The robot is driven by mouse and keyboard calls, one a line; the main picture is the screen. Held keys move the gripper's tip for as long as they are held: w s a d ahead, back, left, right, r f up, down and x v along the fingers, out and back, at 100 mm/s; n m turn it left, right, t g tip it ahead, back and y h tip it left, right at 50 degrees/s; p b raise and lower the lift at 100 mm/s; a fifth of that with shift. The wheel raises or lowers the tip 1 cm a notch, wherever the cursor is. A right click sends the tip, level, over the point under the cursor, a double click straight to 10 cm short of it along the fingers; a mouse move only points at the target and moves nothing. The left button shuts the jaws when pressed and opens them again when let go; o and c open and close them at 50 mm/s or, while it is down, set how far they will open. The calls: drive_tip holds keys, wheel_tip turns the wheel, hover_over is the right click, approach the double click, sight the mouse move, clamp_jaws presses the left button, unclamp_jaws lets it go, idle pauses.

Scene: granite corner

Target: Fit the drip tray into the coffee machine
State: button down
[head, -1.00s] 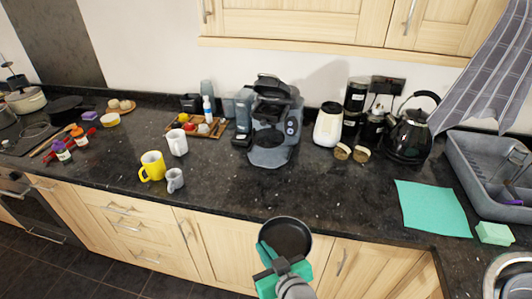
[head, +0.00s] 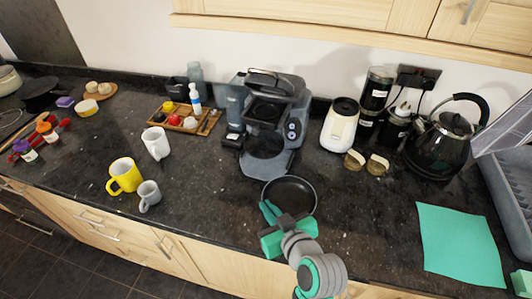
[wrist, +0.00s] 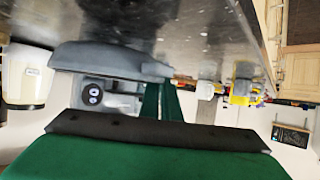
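The drip tray (head: 290,195), a round, shallow black dish, is at the counter's front edge in the head view. My gripper (head: 277,212), with green fingers, is at the tray's near-left rim and looks shut on it. The grey coffee machine (head: 292,112) stands behind the tray, with its rounded base (head: 262,168) toward the front. The tray is in front of the base and a little to its right, apart from the machine body. In the tilted wrist view, the machine (wrist: 112,60) lies beyond my green fingers (wrist: 160,102); the tray cannot be made out there.
A white grinder-like appliance (head: 340,125), two small round items and a black kettle (head: 438,140) stand right of the machine. A yellow mug (head: 124,176), grey mug (head: 149,195) and white mug (head: 156,143) stand left. A green cloth (head: 458,243) lies front right.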

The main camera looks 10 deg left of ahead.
approach(245, 172)
drive_tip(key=w+a, duration=0.1)
drive_tip(key=w+a+r, duration=0.1)
drive_tip(key=w+a, duration=0.1)
drive_tip(key=shift+w+r, duration=0.1)
drive_tip(key=shift+w+a, duration=0.15)
drive_tip(key=shift+w, duration=0.25)
drive_tip(key=w+a, duration=0.2)
drive_tip(key=shift+w, duration=0.35)
drive_tip(key=shift+f, duration=0.5)
drive_tip(key=shift+a+f, duration=0.1)
drive_tip(key=shift+f, duration=0.15)
drive_tip(key=c, duration=2)
unclamp_jaws()
drive_tip(key=shift+f, duration=0.15)
drive_tip(key=shift+w, duration=0.1)
